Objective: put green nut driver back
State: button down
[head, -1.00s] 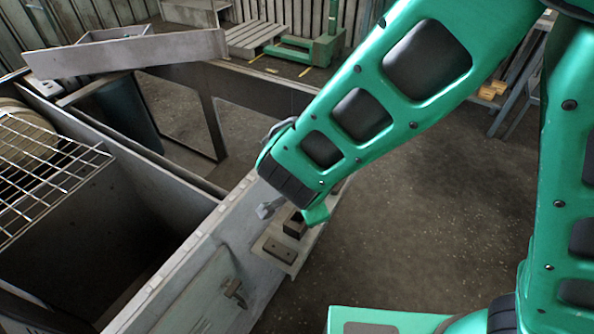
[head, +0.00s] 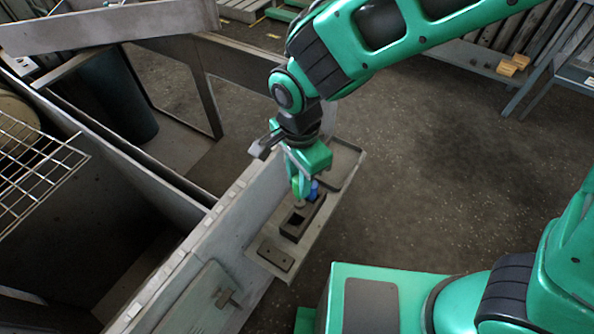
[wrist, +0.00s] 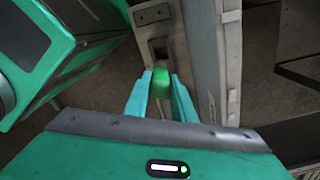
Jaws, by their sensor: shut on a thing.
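My gripper (head: 299,186) points down over the grey tool holder (head: 258,244) mounted on the side of the housing. It is shut on the green nut driver (wrist: 160,82), whose rounded green handle shows between the two fingers in the wrist view. In the head view, the nut driver (head: 297,187) is a small green shape under the gripper, partly covered by it. A dark square socket (head: 295,224) stands on the holder just in front of it. I cannot tell whether the driver's lower end touches the holder.
A blue-handled item (head: 314,190) stands close beside the gripper on the right. A shallow tray (head: 346,160) is at the holder's far end. The housing wall (head: 200,240) and wire rack (head: 35,170) lie to the left. The floor on the right is open.

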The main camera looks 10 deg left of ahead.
aim_at(295, 196)
jog(key=f, duration=0.5)
jog(key=shift+s+a, duration=0.25)
jog(key=shift+a, duration=0.15)
jog(key=shift+f, duration=1.4)
jog(key=shift+f, duration=2.7)
jog(key=c, duration=0.9)
grip_release()
jog(key=shift+r, duration=4)
